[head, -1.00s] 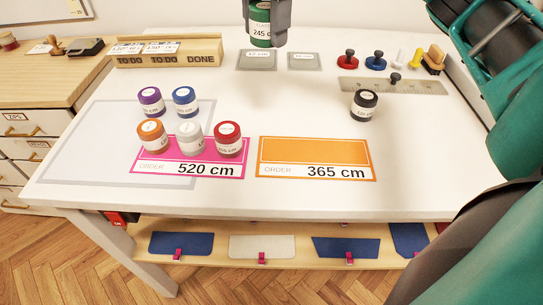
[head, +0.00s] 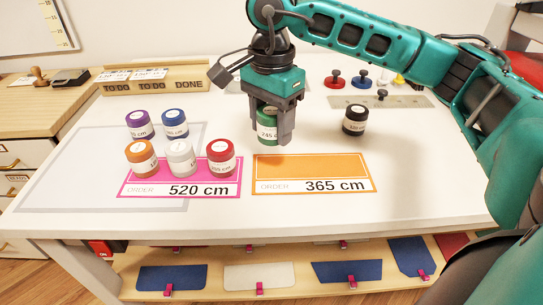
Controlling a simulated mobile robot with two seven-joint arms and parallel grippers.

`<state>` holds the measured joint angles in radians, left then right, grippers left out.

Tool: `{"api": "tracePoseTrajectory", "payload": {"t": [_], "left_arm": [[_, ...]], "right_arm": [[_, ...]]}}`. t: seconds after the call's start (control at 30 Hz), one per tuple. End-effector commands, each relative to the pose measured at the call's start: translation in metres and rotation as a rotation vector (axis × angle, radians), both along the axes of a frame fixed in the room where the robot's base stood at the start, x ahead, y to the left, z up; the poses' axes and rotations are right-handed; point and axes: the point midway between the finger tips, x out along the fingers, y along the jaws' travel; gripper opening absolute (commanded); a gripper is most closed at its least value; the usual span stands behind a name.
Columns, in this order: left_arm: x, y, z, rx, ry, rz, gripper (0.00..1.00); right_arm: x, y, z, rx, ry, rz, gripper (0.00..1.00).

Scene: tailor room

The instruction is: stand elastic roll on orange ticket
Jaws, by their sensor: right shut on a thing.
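The orange ticket (head: 313,173) lies flat on the white table and reads "365 cm"; nothing stands on it. My right gripper (head: 279,138) is shut on a green elastic roll (head: 267,127) labelled 245 cm, upright, just behind the ticket's upper left edge. I cannot tell whether the roll touches the table. A black roll (head: 355,120) stands behind the ticket's right end. Orange (head: 141,156), white (head: 180,157) and red (head: 221,157) rolls stand along the pink ticket (head: 160,190), which reads "520 cm". Purple (head: 139,124) and blue (head: 175,123) rolls stand behind them. My left gripper is out of view.
A wooden TO DO/DONE rack (head: 150,88) stands at the back left. A metal ruler (head: 405,101) lies at the back right, near red (head: 337,80) and blue (head: 361,79) knobbed pieces. The table in front of the tickets is clear.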

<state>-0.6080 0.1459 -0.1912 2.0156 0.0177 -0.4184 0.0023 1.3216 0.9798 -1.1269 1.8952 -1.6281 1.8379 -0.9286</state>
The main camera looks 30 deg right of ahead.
Motion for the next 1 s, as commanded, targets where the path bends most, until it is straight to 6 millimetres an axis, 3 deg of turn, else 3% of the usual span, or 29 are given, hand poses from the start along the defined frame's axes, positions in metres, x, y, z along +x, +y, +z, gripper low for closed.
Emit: {"api": "tracePoseTrajectory", "payload": {"t": [0.1, 0.33, 0.53, 0.97, 1.0], "left_arm": [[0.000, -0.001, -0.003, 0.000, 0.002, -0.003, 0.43], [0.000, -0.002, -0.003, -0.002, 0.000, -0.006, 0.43], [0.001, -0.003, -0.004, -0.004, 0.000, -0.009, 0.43], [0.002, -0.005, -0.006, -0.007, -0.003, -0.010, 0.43], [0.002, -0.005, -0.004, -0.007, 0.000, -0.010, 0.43]], "right_arm": [[0.000, 0.000, -0.019, 0.000, 0.001, 0.001, 0.24], [0.000, 0.000, -0.035, 0.000, 0.001, 0.001, 0.24], [0.000, 0.000, -0.065, 0.000, 0.002, 0.000, 0.24], [0.000, 0.000, -0.074, 0.000, -0.001, 0.001, 0.24], [0.000, 0.000, -0.072, 0.000, -0.001, 0.001, 0.57]]}}
